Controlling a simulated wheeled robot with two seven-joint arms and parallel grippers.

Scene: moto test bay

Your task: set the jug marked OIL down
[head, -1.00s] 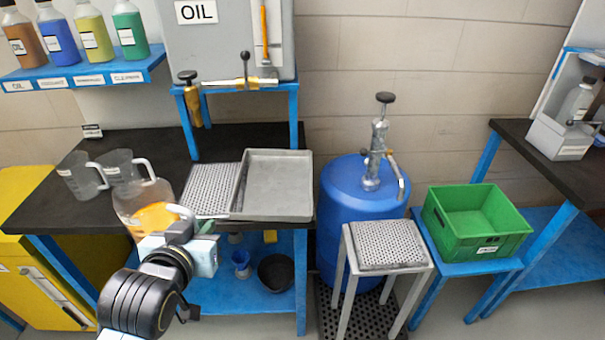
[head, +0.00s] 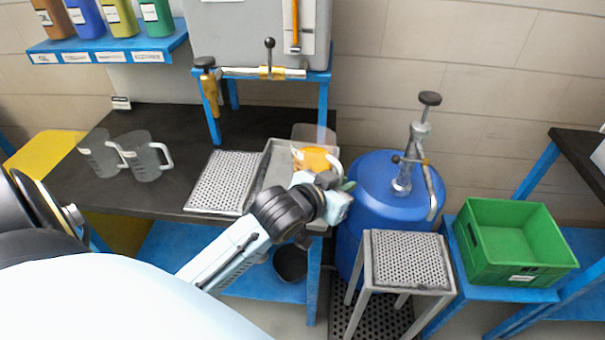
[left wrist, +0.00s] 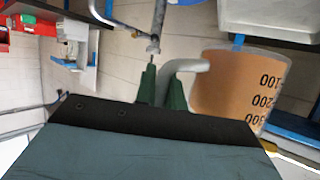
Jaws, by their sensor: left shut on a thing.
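A clear jug with orange liquid (head: 313,160) is held by its handle in my left gripper (head: 346,190). In the head view it looks about upright, over the right part of the grey tray (head: 272,181); I cannot tell whether it touches the tray. The jug also shows in the left wrist view (left wrist: 225,88), with volume marks and a pale handle between the dark green fingertips (left wrist: 163,88). No OIL mark shows on it. Two empty clear jugs (head: 148,160) stand on the black bench (head: 85,185) at the left. My right gripper is not in view.
A perforated plate (head: 224,181) lies left of the tray. The blue drum (head: 372,190) with a pump (head: 412,150) stands close right of the jug. A small grated stand (head: 408,258) and a green crate (head: 515,245) are further right. A grey tank (head: 245,35) overhangs behind.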

